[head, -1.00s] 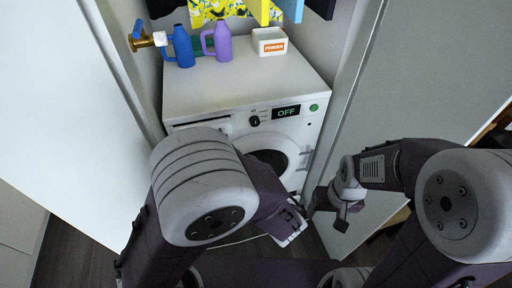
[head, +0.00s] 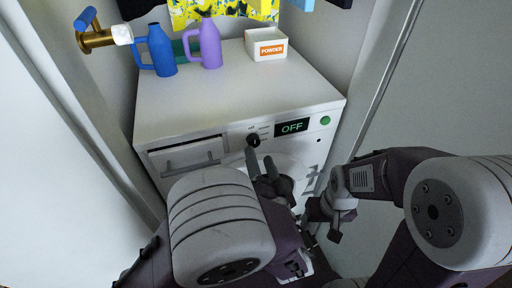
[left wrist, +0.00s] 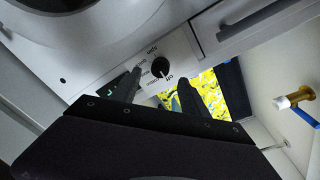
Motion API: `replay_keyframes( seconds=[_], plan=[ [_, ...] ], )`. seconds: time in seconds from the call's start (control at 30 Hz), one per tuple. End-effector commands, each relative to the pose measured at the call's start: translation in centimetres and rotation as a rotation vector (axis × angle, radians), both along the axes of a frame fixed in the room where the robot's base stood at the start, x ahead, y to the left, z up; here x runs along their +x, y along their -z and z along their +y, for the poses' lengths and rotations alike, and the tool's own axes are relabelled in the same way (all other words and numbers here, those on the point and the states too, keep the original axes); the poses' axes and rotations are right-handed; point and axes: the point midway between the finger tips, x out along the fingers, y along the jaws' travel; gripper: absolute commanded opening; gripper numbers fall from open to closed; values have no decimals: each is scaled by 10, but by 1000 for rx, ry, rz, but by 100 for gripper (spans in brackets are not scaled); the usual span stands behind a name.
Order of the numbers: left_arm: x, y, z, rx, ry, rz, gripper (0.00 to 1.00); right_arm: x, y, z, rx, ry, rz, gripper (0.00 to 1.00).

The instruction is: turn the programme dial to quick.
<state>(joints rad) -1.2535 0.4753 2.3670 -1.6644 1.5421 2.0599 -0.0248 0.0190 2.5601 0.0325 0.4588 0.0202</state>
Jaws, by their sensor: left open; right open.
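The black programme dial (head: 253,140) is on the white washer's (head: 200,105) front panel, left of a display (head: 292,127) reading OFF. In the left wrist view the dial (left wrist: 159,67) has a pale pointer mark towards the "off" label; the other labels around it are too small to read surely. My left gripper (head: 261,160) is open just in front of and below the dial. In the left wrist view its fingers (left wrist: 159,80) stand apart, one on each side of the dial, not visibly gripping it. My right gripper (head: 322,221) is open and empty, low to the right.
A detergent drawer (head: 190,155) is left of the dial and a green button (head: 325,120) is right of the display. A blue bottle (head: 160,52), purple bottle (head: 209,45) and powder box (head: 266,46) stand on top. A brass tap (head: 97,39) is at left. Walls flank the washer closely.

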Motion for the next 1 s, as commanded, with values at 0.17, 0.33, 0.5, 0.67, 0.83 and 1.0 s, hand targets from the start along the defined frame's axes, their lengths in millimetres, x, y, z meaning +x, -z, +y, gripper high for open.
replay_keyframes(
  seconds=[0.17, 0.33, 0.5, 0.67, 0.83, 1.0],
  plan=[
    [32, 1, 8, -1, -4, 0, 53, 0, 4, 0, 0, 0, 0, 67],
    [44, 0, 10, 0, -1, -1, 53, 0, 4, 0, 0, 0, 0, 67],
    [44, 0, 10, 0, 1, 0, 53, 0, 4, 0, 0, 0, 0, 67],
    [44, 0, 10, 0, 1, 1, 22, 0, 4, 0, 0, 0, 0, 67],
    [44, 0, 10, 0, 1, 1, 0, 0, 4, 0, 0, 0, 0, 67],
    [44, 0, 10, 15, 1, 6, 0, 0, 4, 0, 0, 0, 0, 67]
  ],
)
